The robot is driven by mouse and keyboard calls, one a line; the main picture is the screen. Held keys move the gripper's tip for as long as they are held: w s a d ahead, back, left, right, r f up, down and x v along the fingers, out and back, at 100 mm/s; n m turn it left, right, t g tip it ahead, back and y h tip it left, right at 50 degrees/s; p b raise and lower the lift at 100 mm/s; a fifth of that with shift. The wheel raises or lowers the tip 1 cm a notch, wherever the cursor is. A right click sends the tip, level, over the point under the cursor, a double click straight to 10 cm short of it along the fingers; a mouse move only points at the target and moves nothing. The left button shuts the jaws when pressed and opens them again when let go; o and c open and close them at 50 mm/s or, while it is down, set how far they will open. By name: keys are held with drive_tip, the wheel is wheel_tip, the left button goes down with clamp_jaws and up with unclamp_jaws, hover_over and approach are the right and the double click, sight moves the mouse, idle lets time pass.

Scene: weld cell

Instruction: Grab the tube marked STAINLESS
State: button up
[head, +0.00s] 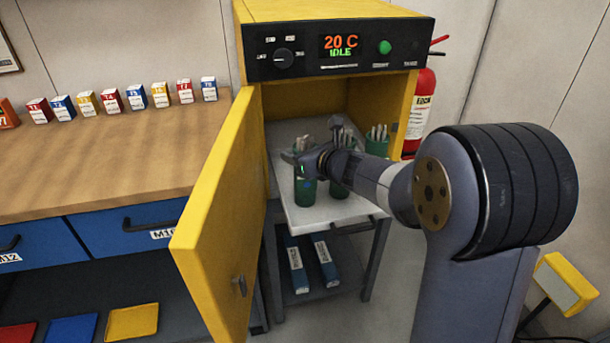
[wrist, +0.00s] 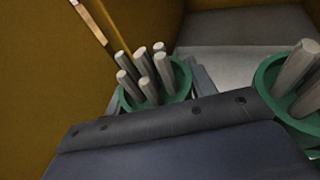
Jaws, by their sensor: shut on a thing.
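Three green tubes holding grey rods stand on the pulled-out shelf of the yellow oven: a left one (head: 305,192), a middle one (head: 338,187) partly behind my arm, and a right one (head: 376,147) farther back. My gripper (head: 302,163) is shut on the left tube, near its upper part, with the rods showing above. In the wrist view, the held tube (wrist: 158,106) sits upright just beyond the gripper body, and another tube (wrist: 268,85) shows at the right edge. I cannot read a STAINLESS mark on any tube.
The yellow oven door (head: 215,190) stands open on the left, close to the shelf (head: 335,214). The oven panel (head: 340,48) reads 20 C IDLE. A wooden bench (head: 100,160) carries several small coloured boxes. Two blue and white boxes lie on the rack below. A fire extinguisher (head: 421,100) is at right.

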clamp_jaws()
